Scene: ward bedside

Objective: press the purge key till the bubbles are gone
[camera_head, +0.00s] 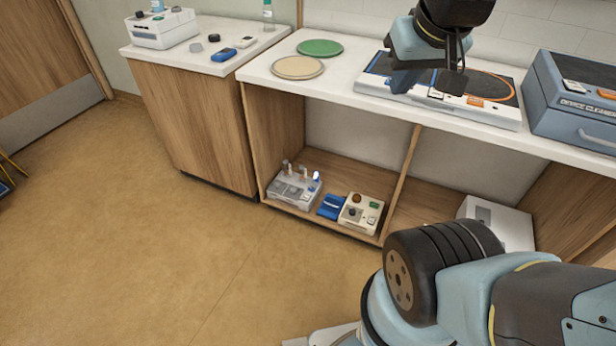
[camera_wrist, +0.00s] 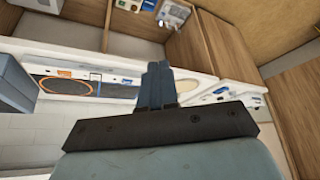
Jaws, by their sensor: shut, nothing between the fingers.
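A long white device (camera_head: 500,116) lies on the counter at the right in the head view. It has a blue-edged panel at its left, an orange patch (camera_head: 476,101) and a dark round area with an orange ring. It also shows left of the fingers in the wrist view (camera_wrist: 118,93). I cannot tell which part is the purge key, and no bubbles can be made out. My gripper (camera_head: 450,84) is shut and empty, in front of the device's middle in the head view. Its fingers (camera_wrist: 157,72) show together in the wrist view. Whether they touch the device is unclear.
A blue-grey case (camera_head: 570,115) stands right of the device. A green disc (camera_head: 320,47) and a beige disc (camera_head: 297,68) lie left on the counter (camera_head: 262,72). Small devices (camera_head: 361,213) sit on the low shelf.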

